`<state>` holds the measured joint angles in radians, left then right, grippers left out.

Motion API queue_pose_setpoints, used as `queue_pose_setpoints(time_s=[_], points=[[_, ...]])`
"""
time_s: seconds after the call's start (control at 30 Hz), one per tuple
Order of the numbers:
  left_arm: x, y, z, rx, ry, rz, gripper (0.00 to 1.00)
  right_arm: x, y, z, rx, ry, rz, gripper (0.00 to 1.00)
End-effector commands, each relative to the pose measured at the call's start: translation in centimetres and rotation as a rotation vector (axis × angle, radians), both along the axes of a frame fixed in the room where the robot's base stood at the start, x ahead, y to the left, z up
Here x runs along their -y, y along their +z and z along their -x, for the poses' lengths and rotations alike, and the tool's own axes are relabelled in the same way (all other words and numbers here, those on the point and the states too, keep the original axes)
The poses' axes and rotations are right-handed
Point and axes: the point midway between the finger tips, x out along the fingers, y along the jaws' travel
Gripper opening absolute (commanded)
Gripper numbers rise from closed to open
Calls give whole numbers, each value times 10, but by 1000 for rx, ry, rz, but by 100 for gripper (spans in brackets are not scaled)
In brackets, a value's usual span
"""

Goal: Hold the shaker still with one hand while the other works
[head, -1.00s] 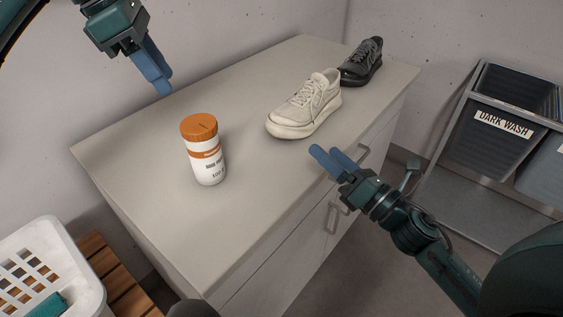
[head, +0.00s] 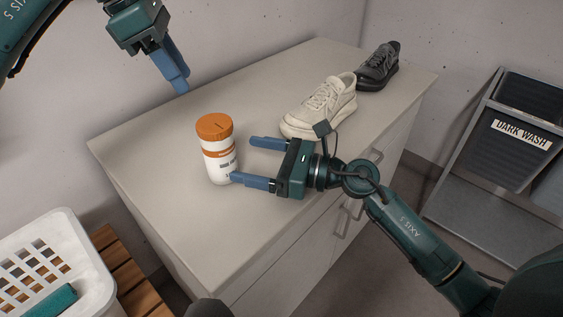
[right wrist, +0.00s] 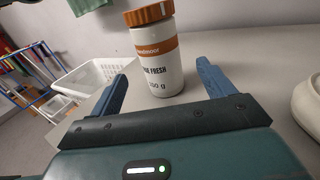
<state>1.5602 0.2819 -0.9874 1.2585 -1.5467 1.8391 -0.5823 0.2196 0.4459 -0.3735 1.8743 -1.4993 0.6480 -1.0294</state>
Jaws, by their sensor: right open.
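The shaker (head: 218,150) is a white canister with an orange lid, upright on the cabinet top. It also stands upright in the right wrist view (right wrist: 158,62), ahead of and between the finger lines. My right gripper (head: 241,159) is open, its two blue fingers pointing left at the shaker. The nearer finger overlaps the shaker's lower edge in the head view; I cannot tell whether it touches. My left gripper (head: 182,87) hangs above the back left of the cabinet top, apart from the shaker. Its fingers overlap in view, so their opening is unclear.
A cream shoe (head: 320,106) and a dark shoe (head: 378,66) stand behind my right gripper on the cabinet top (head: 150,165). A white basket (head: 75,235) is at lower left, beside a wooden slatted surface (head: 125,268). A dark wash bin (head: 505,145) stands right.

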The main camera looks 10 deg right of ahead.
Motion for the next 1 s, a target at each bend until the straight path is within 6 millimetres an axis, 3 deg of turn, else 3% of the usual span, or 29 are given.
queue_pose_setpoints(time_s=[0.1, 0.3, 0.73, 1.0], points=[[0, 0, 0, 0, 0, 0, 36, -20, 1, -11, 2, 1, -3, 81], [0, 0, 0, 0, 0, 0, 36, -42, 1, -23, 1, 0, -2, 81], [0, 0, 0, 0, 0, 0, 36, -50, 0, -28, 0, 0, -1, 81], [0, 0, 0, 0, 0, 0, 36, -50, 0, -28, 0, 0, -1, 60]])
